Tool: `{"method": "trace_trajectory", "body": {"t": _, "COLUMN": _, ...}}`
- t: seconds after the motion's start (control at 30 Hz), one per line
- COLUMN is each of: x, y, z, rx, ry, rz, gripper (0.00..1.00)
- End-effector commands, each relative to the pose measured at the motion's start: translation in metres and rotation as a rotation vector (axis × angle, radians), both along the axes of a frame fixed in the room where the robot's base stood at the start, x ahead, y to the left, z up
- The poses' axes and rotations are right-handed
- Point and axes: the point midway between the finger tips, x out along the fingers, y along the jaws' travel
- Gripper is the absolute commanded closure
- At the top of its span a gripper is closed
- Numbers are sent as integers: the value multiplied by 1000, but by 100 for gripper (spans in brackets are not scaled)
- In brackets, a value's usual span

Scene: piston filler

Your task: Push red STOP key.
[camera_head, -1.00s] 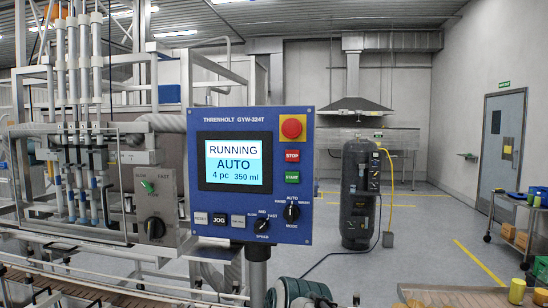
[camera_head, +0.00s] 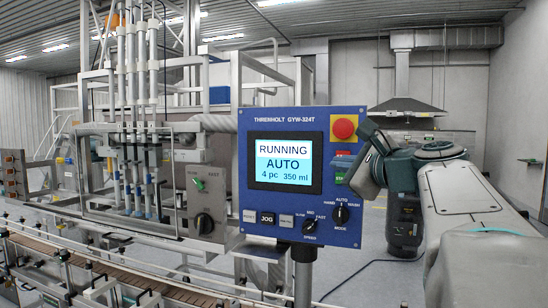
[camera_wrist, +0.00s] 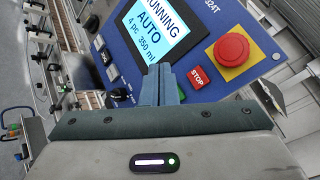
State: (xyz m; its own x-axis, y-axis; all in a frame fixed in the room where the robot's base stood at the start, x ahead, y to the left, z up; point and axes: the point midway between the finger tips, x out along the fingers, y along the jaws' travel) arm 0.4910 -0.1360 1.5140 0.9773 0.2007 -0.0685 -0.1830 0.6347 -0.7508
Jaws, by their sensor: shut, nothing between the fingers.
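The red STOP key (camera_wrist: 198,77) is on the blue control panel (camera_wrist: 210,92), below the red mushroom button (camera_wrist: 232,50) on its yellow plate. In the wrist view my gripper (camera_wrist: 161,72) is shut and empty, its fingertips just left of the STOP key; I cannot tell whether they touch the panel. In the head view my gripper (camera_head: 372,160) is at the panel's right edge.
The panel's screen (camera_head: 285,163) reads RUNNING, AUTO, 4 pc 350 ml. Knobs (camera_head: 341,215) and small keys (camera_head: 267,218) sit below it. The filling machine (camera_head: 140,120) and its conveyor (camera_head: 60,258) stand to the left.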

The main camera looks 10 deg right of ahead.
Motion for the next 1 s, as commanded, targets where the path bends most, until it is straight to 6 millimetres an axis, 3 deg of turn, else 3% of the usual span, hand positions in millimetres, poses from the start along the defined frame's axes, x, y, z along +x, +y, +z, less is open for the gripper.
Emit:
{"method": "trace_trajectory", "body": {"t": 0.27, "x": 7, "y": -5, "z": 0, "rx": -2, "ry": 3, "rz": 1, "gripper": 100}}
{"method": "trace_trajectory", "body": {"t": 0.7, "x": 56, "y": -37, "z": 1, "rx": -1, "ry": 3, "rz": 1, "gripper": 100}}
{"method": "trace_trajectory", "body": {"t": 1.0, "x": 72, "y": -48, "z": -1, "rx": -3, "ry": 2, "rz": 1, "gripper": 100}}
